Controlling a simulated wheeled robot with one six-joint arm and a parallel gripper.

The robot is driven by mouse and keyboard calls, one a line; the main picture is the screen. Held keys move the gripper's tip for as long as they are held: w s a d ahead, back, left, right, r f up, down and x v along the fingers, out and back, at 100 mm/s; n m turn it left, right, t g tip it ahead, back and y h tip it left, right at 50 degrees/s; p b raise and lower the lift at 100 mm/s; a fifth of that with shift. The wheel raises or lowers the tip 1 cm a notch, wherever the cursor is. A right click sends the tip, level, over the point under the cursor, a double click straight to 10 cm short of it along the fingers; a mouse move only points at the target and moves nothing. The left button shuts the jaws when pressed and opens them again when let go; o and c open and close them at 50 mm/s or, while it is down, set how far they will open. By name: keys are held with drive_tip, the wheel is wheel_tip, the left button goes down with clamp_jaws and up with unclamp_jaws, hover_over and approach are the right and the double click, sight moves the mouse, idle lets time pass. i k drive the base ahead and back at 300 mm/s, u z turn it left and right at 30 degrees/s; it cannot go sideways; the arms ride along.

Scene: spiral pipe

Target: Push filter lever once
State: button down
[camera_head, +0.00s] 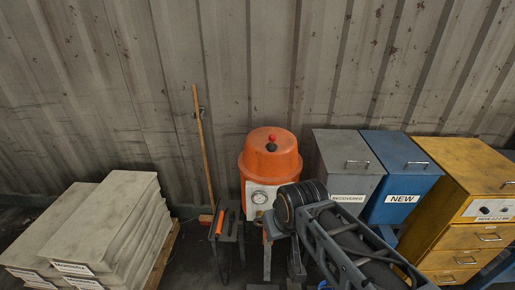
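An orange domed machine (270,160) stands upright against the back wall, a little right of centre. A red knob and a black knob (271,143) show on its top; I cannot tell for sure which part is the filter lever. A round white gauge (259,197) is on its front. My dark arm rises from the bottom right, and its thick joint covers the machine's lower right front. I cannot make out my gripper's fingers, and no contact with the knobs shows.
Stacked pale bags (100,228) lie at left. A wooden pole (203,145) leans on the wall. A small stand (228,228) with an orange-handled tool is left of the machine. A grey RECOVERED bin (345,152), blue NEW bin (402,160) and yellow drawer cabinet (465,178) crowd the right.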

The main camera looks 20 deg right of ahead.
sight(272, 137)
drive_tip(key=u, duration=0.65)
drive_tip(key=k, duration=0.65)
drive_tip(key=z, duration=0.55)
drive_tip(key=i, duration=1)
